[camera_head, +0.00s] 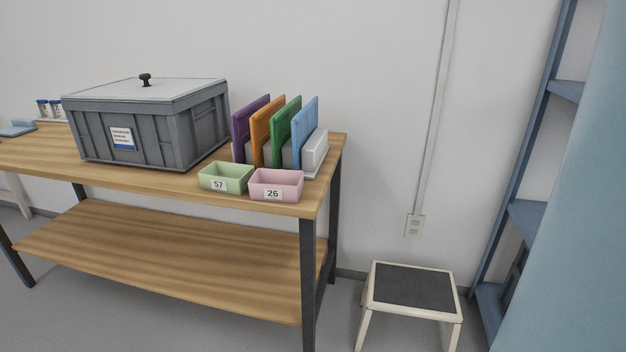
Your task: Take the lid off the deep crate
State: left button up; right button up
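The deep crate (180,139) is a grey ribbed box with a white and blue label on its front. It stands upright on the wooden table (150,180), left of the middle of the view. Its pale grey lid (185,90) lies flat on top and covers the opening, so the inside is hidden. A dark knob (145,80) stands up from the lid. Neither of my grippers shows in the head view.
Right of the crate stand a green bin (240,172) marked 57, a pink bin (288,180) marked 26, and upright coloured folders (262,128). A step stool (412,288) is on the floor at right, near a blue shelf (530,150). The table's lower shelf (170,260) is empty.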

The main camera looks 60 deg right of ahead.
aim_at(146, 83)
jog(key=z, duration=1.35)
jog(key=k+l, duration=0.05)
